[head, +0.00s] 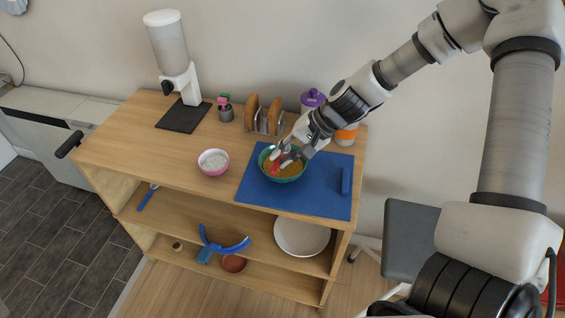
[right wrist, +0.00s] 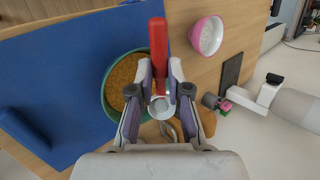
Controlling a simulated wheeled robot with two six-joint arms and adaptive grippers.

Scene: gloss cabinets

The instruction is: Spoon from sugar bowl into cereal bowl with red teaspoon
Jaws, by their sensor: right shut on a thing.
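The pink sugar bowl (head: 213,171) holds white grains and stands on the wooden top; it also shows in the right wrist view (right wrist: 208,36). The teal cereal bowl (head: 266,174) with orange-brown cereal stands on a blue mat (head: 325,190). My right gripper (head: 284,156) is over the cereal bowl, shut on the red teaspoon (right wrist: 158,48). A pale round shape, apparently the spoon's bowl, shows between the fingers in the right wrist view; I cannot tell whether sugar is on it. In the head view the fingers partly hide the spoon. My left gripper is not in view.
A toast rack (head: 263,117) and a purple-lidded jar (head: 312,99) stand behind the cereal bowl. A dispenser (head: 170,50) stands by a dark mat (head: 184,116) at back left. A blue roll (head: 346,180) lies on the blue mat. The wooden top left of the sugar bowl is clear.

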